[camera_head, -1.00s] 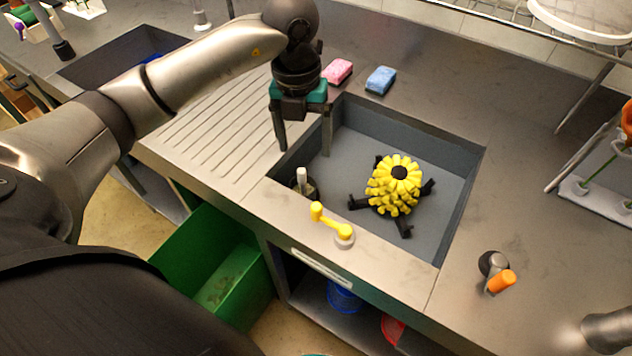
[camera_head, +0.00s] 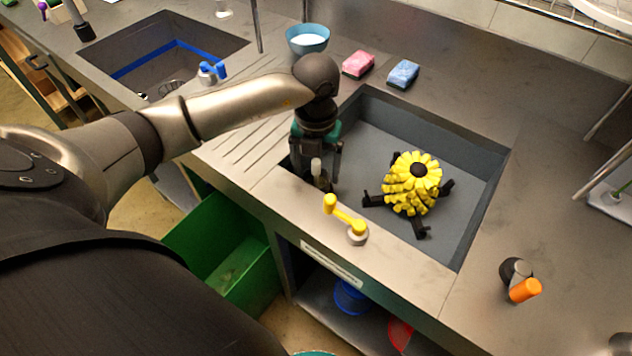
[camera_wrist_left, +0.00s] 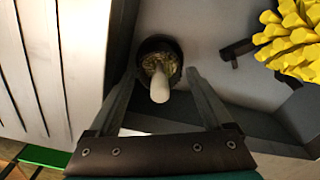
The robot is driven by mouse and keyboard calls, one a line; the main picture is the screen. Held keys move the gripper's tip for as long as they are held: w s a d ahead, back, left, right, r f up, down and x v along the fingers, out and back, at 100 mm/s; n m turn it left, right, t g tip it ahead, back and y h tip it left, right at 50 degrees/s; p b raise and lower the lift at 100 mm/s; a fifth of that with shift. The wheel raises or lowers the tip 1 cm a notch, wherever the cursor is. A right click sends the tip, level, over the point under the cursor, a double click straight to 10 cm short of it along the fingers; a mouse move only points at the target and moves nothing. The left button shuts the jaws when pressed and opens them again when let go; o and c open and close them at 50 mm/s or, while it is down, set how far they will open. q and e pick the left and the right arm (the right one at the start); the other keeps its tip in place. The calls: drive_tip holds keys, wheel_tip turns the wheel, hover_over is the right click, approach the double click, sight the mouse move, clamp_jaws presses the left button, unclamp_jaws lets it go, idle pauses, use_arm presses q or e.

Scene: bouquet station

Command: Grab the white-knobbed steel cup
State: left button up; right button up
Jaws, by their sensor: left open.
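The steel cup with its white knob (camera_head: 316,168) stands in the front left corner of the grey sink. In the left wrist view, the pale knob (camera_wrist_left: 159,88) points toward the camera, and the round dark cup (camera_wrist_left: 158,58) lies behind it. My left gripper (camera_head: 318,178) is down at the sink corner and open. In the wrist view its two fingers (camera_wrist_left: 160,75) stand on either side of the knob, with gaps showing. I see no contact. The cup's lower part is hidden in the head view.
A yellow brush-like spiky thing (camera_head: 412,185) on black legs stands in the sink (camera_head: 470,215). A yellow tap handle (camera_head: 345,215) is on the front edge. Pink (camera_head: 358,64) and blue (camera_head: 403,74) sponges lie behind. An orange-handled fitting (camera_head: 523,290) is at right.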

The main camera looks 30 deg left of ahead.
sight(316, 180)
use_arm(q)
wheel_tip(316, 180, down, 4)
drive_tip(key=shift+f+b, duration=0.1)
drive_tip(key=shift+b, duration=0.3)
drive_tip(key=c, duration=1.2)
drive_tip(key=shift+r, duration=0.2)
